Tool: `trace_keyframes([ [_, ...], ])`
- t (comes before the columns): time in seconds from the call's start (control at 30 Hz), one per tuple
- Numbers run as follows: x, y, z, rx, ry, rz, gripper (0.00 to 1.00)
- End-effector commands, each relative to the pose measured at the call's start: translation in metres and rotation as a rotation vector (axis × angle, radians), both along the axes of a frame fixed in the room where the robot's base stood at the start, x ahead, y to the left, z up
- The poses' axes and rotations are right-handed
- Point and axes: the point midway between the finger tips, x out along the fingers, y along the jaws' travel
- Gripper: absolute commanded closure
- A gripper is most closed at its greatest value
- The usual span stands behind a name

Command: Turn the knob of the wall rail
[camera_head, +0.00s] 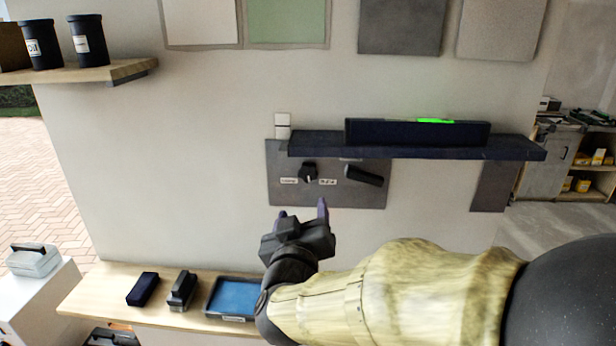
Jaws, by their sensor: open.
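A black round knob (308,173) sits on a grey plate (330,196) on the white wall, between two small white labels. Its pointer looks roughly upright; the label text is too small to read surely. To its right is a dark lever-like handle (363,175), slightly tilted. The dark wall rail (420,147) runs just above the plate, carrying a long dark level (400,132) with a bright green strip on top. My gripper (302,209) is open and empty, fingers pointing up toward the wall, below the knob in the picture and apart from it.
A wooden shelf (85,290) below holds a dark block, a second block with a handle and a blue tray (230,298). An upper left shelf (110,71) holds black tubs. Tile samples (401,26) hang above. The wall around the plate is mostly clear.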

Motion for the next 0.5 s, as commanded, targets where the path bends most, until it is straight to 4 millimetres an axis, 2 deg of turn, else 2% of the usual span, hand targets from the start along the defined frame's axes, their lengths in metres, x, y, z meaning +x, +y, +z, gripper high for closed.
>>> trace_keyframes([
  [0.5, 0.093, -0.003, 0.002, -0.003, 0.001, -0.001, 0.39],
])
